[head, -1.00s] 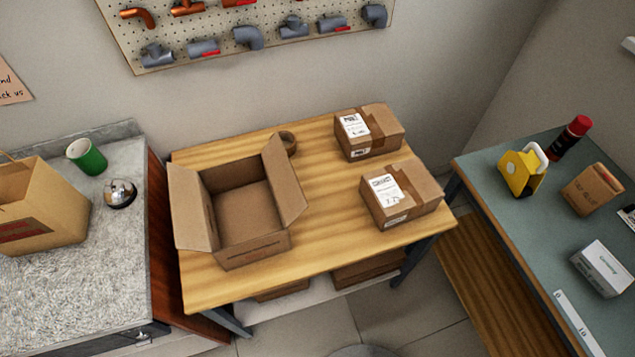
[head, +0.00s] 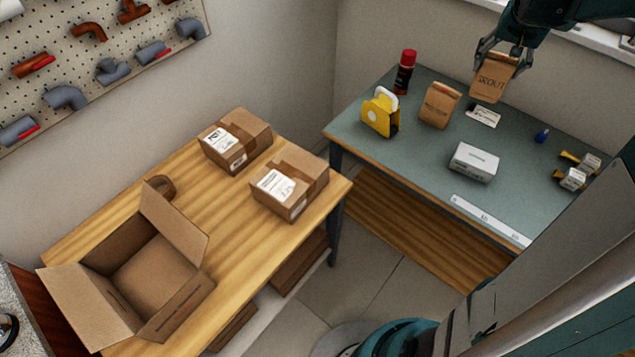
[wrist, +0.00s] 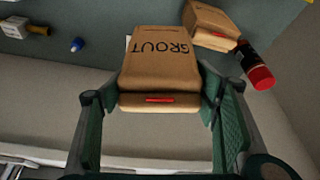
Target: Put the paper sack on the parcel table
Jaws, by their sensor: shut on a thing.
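A brown paper sack (head: 488,80) marked GROUT is held in my gripper (head: 503,56) at the back of the blue-grey bench. It looks raised above the bench top. In the wrist view, the sack (wrist: 157,62) sits between the two fingers of my gripper (wrist: 157,98), with its folded top and a red mark towards me. The parcel table (head: 228,210) is the wooden table to the left, well away from my gripper. It bears two taped, labelled parcels (head: 236,140) (head: 289,184) and an open carton (head: 155,270).
A second brown sack (head: 440,105), a yellow dispenser (head: 380,112), a red-capped can (head: 404,72), a white box (head: 474,162) and small fittings (head: 575,175) stand on the bench (head: 420,160). A tape roll (head: 160,187) lies behind the carton. Bare wood shows between the carton and the parcels.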

